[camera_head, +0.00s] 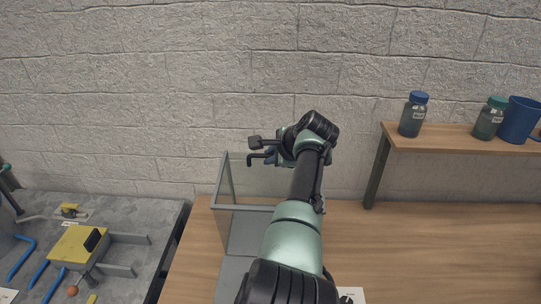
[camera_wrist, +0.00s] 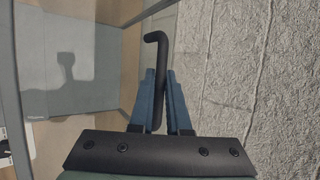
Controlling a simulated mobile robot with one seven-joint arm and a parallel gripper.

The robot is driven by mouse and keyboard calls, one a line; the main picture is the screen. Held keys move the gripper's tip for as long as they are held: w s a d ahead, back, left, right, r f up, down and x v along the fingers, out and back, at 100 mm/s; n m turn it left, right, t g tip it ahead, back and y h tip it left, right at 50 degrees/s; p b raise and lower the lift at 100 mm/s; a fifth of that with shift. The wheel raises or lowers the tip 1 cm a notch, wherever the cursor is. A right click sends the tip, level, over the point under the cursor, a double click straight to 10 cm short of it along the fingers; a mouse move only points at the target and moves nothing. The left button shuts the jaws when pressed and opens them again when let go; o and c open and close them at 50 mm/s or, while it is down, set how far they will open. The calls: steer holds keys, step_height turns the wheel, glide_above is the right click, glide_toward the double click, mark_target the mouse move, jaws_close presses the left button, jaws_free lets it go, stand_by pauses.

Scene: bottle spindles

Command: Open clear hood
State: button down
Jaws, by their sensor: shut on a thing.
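The clear hood (camera_head: 222,182) is a see-through box with grey edges on the wooden bench, left of my arm in the head view. My arm hides much of its right side. In the wrist view, the black bent handle (camera_wrist: 157,45) stands between the two blue fingers of my gripper (camera_wrist: 164,84), which are shut on it. In the head view my gripper (camera_head: 271,157) is at the hood's upper back part, near the wall. How far the hood is open I cannot tell from these views.
A raised wooden shelf (camera_head: 460,140) at the right holds a blue-capped bottle (camera_head: 412,117), a green-capped bottle (camera_head: 489,121) and a blue cup (camera_head: 519,120). A grey table (camera_head: 140,212) with a yellow-topped device (camera_head: 76,247) stands at the left. The wooden bench (camera_head: 430,245) is clear at right.

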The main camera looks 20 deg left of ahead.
steer(key=c, duration=1.2)
jaws_free()
steer(key=shift+o, duration=0.2)
steer(key=shift+r, duration=0.1)
steer(key=shift+v, duration=1.25)
steer(key=b+v, duration=0.2)
steer(key=v, duration=0.8)
steer(key=shift+s, duration=0.2)
steer(key=shift+r, duration=0.1)
